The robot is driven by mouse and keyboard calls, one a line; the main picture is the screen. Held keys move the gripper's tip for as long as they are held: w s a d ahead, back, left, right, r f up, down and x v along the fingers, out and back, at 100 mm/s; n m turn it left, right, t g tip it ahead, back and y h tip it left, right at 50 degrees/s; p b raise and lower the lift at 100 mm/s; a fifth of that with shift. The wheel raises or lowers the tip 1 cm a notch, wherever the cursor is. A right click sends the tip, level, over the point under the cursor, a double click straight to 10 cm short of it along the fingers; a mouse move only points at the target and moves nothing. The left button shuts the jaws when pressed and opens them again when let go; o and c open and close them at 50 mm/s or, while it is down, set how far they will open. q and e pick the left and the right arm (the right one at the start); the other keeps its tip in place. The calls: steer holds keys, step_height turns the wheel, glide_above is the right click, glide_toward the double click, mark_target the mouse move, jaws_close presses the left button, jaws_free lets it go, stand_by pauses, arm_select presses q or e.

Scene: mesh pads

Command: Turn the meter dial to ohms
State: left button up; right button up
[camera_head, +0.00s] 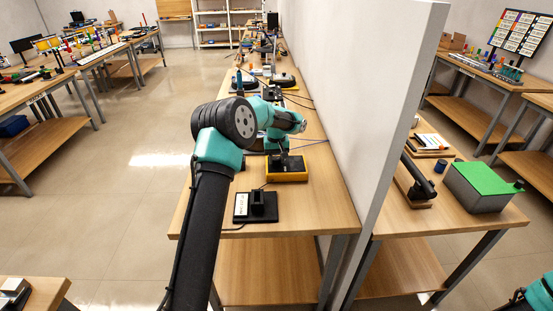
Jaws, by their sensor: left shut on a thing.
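The meter (288,176) is a yellow-edged box with a dark top on the long wooden bench, left of the white partition. My left arm reaches over the bench, and its gripper (283,152) points down at the top of the meter. The left gripper is shut on what appears to be the meter dial. The dial itself is hidden by the fingers and too small to make out, so its setting cannot be read. My right gripper is not in view; only a teal part of my right arm shows at the bottom right corner.
A black stand with a white label (257,206) sits in front of the meter. The tall white partition (360,90) runs close along the bench's right side. Beyond it, a green-topped grey box (482,187) stands on another bench. Cables and dark devices lie farther back.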

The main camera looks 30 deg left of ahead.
mark_target(276, 159)
arm_select(q)
steer(key=m, duration=0.6)
steer(key=shift+a+m, duration=0.1)
steer(key=shift+m, duration=0.2)
steer(key=m, duration=0.6)
steer(key=shift+a, duration=0.1)
stand_by(0.3)
steer(key=o, duration=0.9)
steer(key=shift+r, duration=0.1)
step_height(276, 159, up, 17)
steer(key=shift+r, duration=0.1)
stand_by(0.4)
